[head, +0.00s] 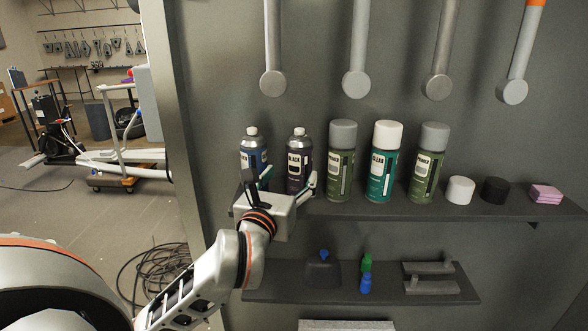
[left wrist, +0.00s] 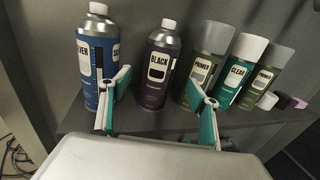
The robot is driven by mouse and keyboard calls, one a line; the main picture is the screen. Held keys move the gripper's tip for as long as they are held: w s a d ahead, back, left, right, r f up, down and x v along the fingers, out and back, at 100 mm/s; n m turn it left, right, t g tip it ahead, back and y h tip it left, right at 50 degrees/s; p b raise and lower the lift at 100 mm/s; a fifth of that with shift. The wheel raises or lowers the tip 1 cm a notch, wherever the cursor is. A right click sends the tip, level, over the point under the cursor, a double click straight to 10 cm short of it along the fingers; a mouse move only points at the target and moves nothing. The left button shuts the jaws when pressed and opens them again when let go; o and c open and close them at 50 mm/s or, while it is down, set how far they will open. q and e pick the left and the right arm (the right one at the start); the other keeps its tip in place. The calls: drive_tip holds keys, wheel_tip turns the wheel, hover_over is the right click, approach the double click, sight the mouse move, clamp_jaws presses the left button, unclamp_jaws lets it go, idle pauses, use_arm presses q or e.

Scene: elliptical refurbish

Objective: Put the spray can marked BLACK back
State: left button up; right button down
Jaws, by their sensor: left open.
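The spray can marked BLACK (head: 299,160) is purple-black with a grey top and stands upright on the upper shelf, second from the left. In the left wrist view the BLACK can (left wrist: 157,68) stands just beyond my left gripper (left wrist: 158,108), between the lines of its two fingers. My left gripper (head: 280,186) is open and empty, in front of the left end of the shelf. The blue SILVER can (head: 252,150) is at the left end, close to the left finger; it also shows in the left wrist view (left wrist: 92,60). My right gripper is not in view.
Right of it on the upper shelf (head: 400,208) stand green PRIMER cans (head: 341,160), a teal CLEAR can (head: 384,160), a white cap (head: 460,190), a black cap (head: 495,190) and a pink block (head: 545,194). The lower shelf (head: 330,296) holds small bottles. Metal rods hang above.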

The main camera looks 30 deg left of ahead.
use_arm(q)
drive_tip(key=p+v, duration=0.2)
drive_tip(key=shift+r+p, duration=0.15)
drive_tip(key=shift+p, duration=0.15)
drive_tip(key=shift+a, duration=0.1)
